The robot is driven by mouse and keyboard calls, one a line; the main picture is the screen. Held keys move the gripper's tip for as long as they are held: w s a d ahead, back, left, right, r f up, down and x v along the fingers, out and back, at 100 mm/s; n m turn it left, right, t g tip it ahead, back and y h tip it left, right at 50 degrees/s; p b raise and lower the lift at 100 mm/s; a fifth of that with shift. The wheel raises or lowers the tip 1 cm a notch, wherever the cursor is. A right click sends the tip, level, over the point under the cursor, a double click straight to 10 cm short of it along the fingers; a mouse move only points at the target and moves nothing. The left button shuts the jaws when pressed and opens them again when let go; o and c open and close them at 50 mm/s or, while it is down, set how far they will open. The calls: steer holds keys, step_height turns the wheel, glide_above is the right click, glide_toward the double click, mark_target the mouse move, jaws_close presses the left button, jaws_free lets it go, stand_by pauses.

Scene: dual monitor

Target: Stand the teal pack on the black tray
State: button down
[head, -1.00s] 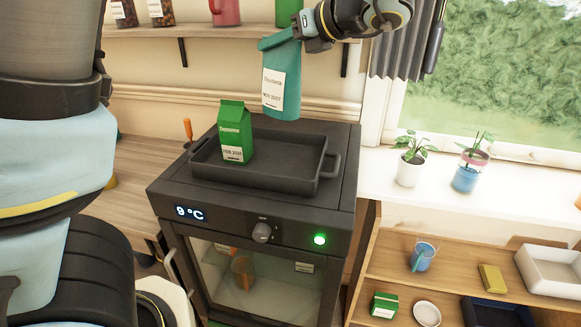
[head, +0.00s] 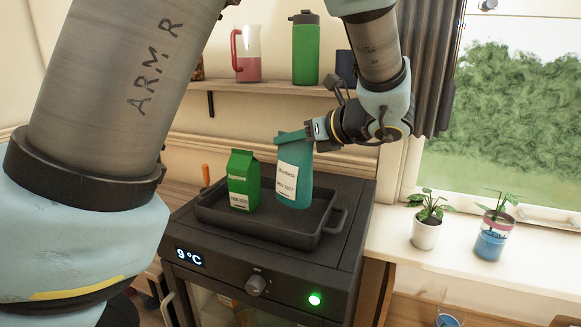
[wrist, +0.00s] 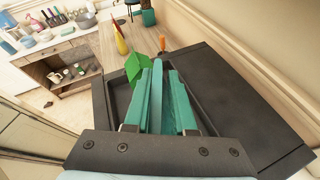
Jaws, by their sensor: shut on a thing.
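The teal pack (head: 294,178) is a tall pouch with a white label, upright with a slight tilt. My gripper (head: 309,132) is shut on its top edge from the right. The pack's lower end is over or on the right part of the black tray (head: 272,229); I cannot tell whether it touches the tray floor. In the wrist view the teal pack (wrist: 157,97) sits between my fingers. A green carton (head: 243,180) stands on the tray just left of the pack, with a small gap or overlap in view.
The tray lies on a dark appliance (head: 345,200) with a 9 °C display and a green light. A shelf above holds a pink pitcher (head: 246,55) and a green bottle (head: 305,48). Potted plants (head: 427,221) stand on the right sill.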

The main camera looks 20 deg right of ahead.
mark_target(290, 158)
steer(key=shift+f+p, duration=0.3)
steer(key=shift+f, duration=2)
steer(key=shift+f, duration=0.1)
steer(key=c, duration=0.7)
jaws_free()
steer(key=shift+c, duration=0.2)
steer(key=b+v, duration=0.3)
steer(key=v, duration=0.9)
